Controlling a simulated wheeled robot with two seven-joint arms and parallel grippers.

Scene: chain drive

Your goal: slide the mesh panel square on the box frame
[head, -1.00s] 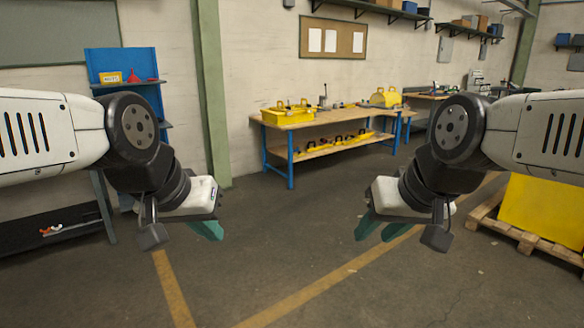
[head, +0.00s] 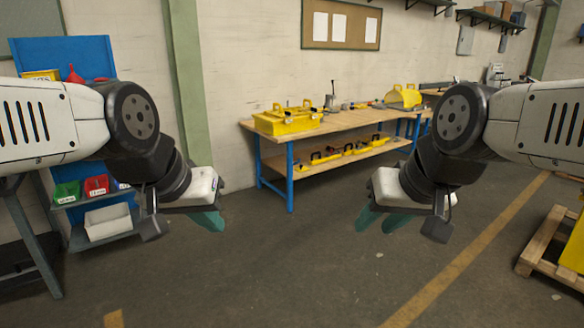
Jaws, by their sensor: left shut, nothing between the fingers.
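I cannot make out a mesh panel or a box frame for certain in the head view. My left gripper (head: 208,221) hangs in the air at left centre, its teal fingers together with nothing between them. My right gripper (head: 382,220) hangs in the air at right centre, its two teal fingers apart and empty. Both grippers are in front of the wooden workbench (head: 345,122) with blue legs and touch nothing.
A yellow toolbox (head: 288,120) and small tools stand on the bench, with yellow items on its lower shelf (head: 330,160). A blue rack (head: 105,217) with bins is at left. A wooden pallet (head: 547,245) is at right. The floor ahead (head: 290,260) is clear.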

